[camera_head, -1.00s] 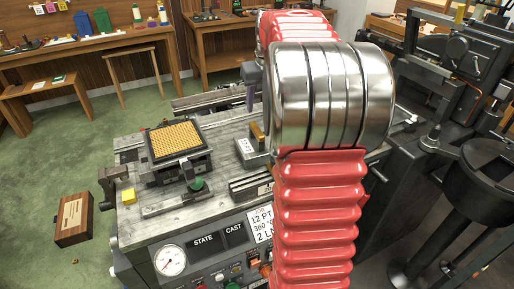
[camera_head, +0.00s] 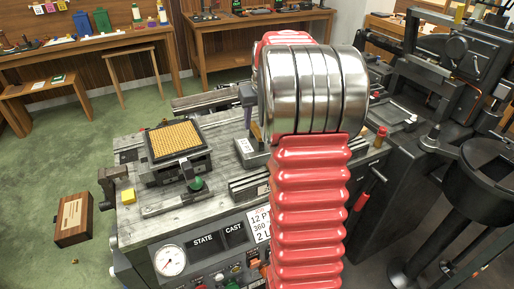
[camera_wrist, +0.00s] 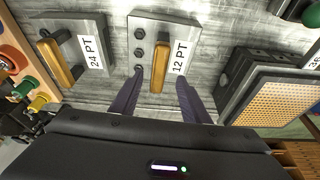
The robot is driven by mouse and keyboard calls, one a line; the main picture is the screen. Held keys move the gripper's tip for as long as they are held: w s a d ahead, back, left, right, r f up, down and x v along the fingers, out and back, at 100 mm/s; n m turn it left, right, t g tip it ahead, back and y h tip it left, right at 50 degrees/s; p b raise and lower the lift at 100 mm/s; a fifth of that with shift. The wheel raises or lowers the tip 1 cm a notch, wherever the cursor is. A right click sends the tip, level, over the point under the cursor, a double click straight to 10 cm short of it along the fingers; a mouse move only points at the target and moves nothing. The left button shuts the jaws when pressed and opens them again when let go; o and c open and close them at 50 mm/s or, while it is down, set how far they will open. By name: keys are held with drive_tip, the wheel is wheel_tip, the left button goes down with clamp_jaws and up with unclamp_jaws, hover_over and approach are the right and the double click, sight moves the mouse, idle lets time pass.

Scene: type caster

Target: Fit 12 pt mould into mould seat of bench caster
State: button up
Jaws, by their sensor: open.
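The 12 pt mould (camera_wrist: 148,31) is a grey block with a brass handle and a "12 PT" label, lying on the bench in the middle of the wrist view. It also shows in the head view (camera_head: 247,158), partly hidden by my arm. My gripper (camera_wrist: 158,80) is open, its two purple fingers apart on either side of the brass handle in the picture; I cannot tell whether they reach its height. The bench caster (camera_head: 190,222) has a gauge, displays and a grey top. I cannot make out the mould seat for certain.
A similar mould labelled 24 PT (camera_wrist: 72,52) lies left of the 12 pt mould in the wrist view. A golden grid case (camera_wrist: 280,100) stands to the right. A green knob (camera_head: 196,184) and a yellow block (camera_head: 128,196) are on the caster top.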

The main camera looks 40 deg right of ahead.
sight(257, 128)
drive_tip(key=shift+x, duration=2.55)
drive_tip(key=shift+s, duration=0.15)
drive_tip(key=shift+d, duration=0.1)
clamp_jaws()
drive_tip(key=shift+r, duration=0.1)
